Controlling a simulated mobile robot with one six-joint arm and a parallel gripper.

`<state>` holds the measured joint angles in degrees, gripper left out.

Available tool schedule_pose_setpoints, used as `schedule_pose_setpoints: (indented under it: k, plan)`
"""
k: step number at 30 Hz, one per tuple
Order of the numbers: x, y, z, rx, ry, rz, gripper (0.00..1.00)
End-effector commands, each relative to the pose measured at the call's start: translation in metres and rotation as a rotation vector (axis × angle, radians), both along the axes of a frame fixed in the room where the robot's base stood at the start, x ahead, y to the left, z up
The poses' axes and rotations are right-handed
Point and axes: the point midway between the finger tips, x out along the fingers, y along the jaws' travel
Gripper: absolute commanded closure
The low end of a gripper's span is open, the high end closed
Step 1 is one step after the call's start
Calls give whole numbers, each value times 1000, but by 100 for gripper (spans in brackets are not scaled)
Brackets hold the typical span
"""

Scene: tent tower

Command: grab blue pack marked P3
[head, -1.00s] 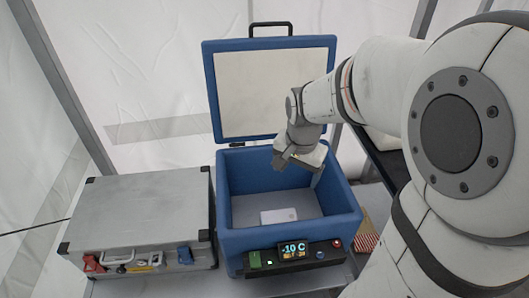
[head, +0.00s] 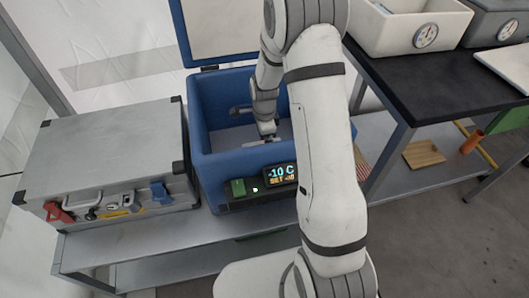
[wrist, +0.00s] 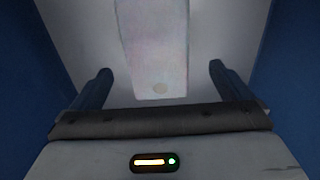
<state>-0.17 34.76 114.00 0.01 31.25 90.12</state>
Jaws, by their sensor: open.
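A pale, whitish pack (wrist: 155,45) lies on the floor of the blue cool box (head: 213,135). In the wrist view it is a light slab with a small round spot near its closer end. No blue colour or P3 mark is readable on it. My gripper (wrist: 158,72) is open, its two fingers on either side of the pack's near end, with nothing between them touching the pack that I can see.
The box's lid (head: 228,30) stands open at the back. A display panel (head: 282,174) reads -10 C. A grey metal case (head: 105,150) stands to the left.

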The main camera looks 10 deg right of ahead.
Motion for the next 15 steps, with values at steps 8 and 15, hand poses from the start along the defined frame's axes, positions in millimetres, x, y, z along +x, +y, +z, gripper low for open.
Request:
schedule_pose_setpoints:
  k: [8,15]
  plan:
    - [-4,3,-42,0,3,1,2]
    - [-3,3,-46,0,-1,1,2]
